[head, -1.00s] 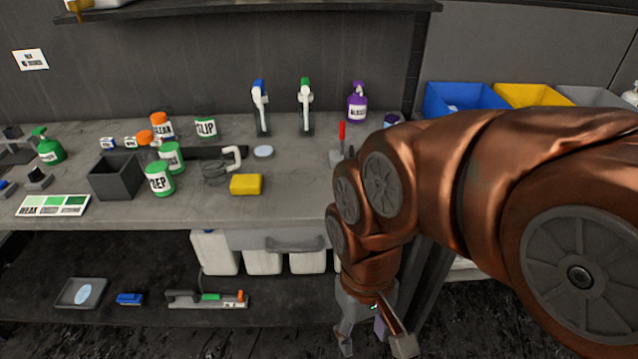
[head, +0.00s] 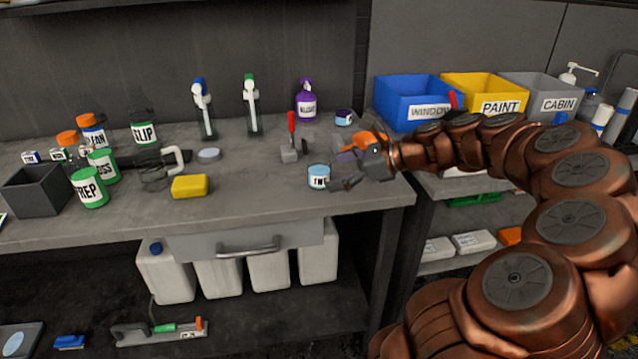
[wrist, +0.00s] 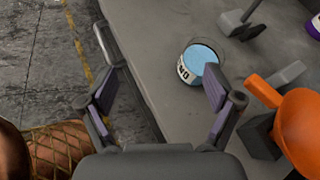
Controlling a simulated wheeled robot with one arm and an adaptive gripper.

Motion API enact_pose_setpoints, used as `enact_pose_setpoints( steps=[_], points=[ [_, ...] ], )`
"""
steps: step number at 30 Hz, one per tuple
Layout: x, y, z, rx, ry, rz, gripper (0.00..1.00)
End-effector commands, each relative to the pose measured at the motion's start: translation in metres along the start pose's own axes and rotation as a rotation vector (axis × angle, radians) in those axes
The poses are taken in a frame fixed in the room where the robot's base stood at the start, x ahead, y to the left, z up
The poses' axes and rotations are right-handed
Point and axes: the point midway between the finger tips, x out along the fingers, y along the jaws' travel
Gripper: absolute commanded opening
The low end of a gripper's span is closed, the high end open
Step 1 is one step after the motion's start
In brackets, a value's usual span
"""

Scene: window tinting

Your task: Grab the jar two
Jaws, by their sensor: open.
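The jar two (head: 319,177) is a small jar with a light-blue top and a white label reading TWO. It stands upright near the front right of the workbench. My gripper (head: 343,172) is open and empty just right of the jar, its fingers pointing toward it. In the wrist view the jar (wrist: 200,60) lies beyond my open fingers (wrist: 163,88), nearer the right finger, which overlaps its edge in the picture. I cannot tell whether they touch. Its label is partly hidden there.
An orange object (wrist: 298,125) is close to the right of my gripper. A red-handled tool (head: 291,140) stands behind the jar at left, and a small dark-topped jar (head: 344,118) farther back. A yellow sponge (head: 190,186) lies left. The bench between sponge and jar is clear.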

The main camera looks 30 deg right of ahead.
Motion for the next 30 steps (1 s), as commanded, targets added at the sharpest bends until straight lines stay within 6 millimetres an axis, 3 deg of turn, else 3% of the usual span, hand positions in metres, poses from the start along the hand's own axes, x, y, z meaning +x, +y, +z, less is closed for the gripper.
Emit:
enact_pose_setpoints(
  steps=[1,3,8,18,30],
  points=[
    [-0.010,-0.016,-0.019,0.075,-0.021,-0.047,0.90],
    [-0.022,-0.031,-0.032,0.154,-0.043,-0.094,0.90],
    [-0.029,-0.045,-0.046,0.236,-0.068,-0.134,0.90],
    [0.020,-0.052,-0.042,0.238,-0.068,-0.133,0.90],
    [0.048,-0.055,-0.037,0.236,-0.069,-0.132,0.90]
  ],
)
